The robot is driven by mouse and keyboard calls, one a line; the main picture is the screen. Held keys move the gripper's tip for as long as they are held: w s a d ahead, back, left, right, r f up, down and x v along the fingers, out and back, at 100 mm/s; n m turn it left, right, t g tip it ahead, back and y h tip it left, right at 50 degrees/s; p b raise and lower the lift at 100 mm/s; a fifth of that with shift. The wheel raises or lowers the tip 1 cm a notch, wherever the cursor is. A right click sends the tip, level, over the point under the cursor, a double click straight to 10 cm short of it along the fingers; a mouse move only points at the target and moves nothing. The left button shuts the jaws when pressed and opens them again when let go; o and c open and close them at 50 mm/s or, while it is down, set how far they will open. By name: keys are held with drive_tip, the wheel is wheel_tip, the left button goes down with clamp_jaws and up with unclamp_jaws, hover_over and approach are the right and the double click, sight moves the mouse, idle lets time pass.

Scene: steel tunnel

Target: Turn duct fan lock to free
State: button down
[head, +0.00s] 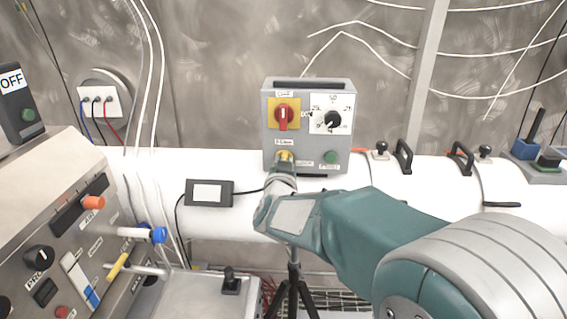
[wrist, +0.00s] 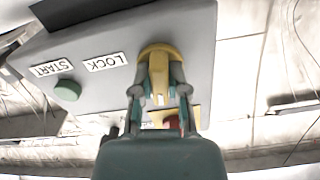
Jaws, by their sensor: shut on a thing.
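A grey control box (head: 308,98) stands in the middle of the head view, on or before the white duct (head: 230,165). Its yellow lock knob (head: 284,155) is at the lower left of its face. In the wrist view the yellow knob (wrist: 160,52) shows close up, with a LOCK label (wrist: 106,62) beside it. My gripper (head: 284,167) is at the knob; in the wrist view its two fingers (wrist: 160,92) sit on either side and are shut on it. The fingers partly hide the knob, and its exact angle is hard to tell.
The box also carries a red knob (head: 283,115) on a yellow plate, a black dial (head: 332,120) and a green START button (head: 330,157). A control panel (head: 60,190) stands at the left. Black handles (head: 403,156) and clamps line the duct at right.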

drive_tip(key=shift+a+f+n, duration=0.1)
drive_tip(key=shift+f+n, duration=0.3)
drive_tip(key=shift+n, duration=0.6)
drive_tip(key=c, duration=0.7)
unclamp_jaws()
drive_tip(key=shift+o, duration=0.3)
drive_tip(key=shift+r, duration=0.15)
drive_tip(key=shift+s+r, duration=0.1)
drive_tip(key=s, duration=1.1)
drive_tip(key=shift+s+a, duration=0.35)
drive_tip(key=shift+s, duration=0.05)
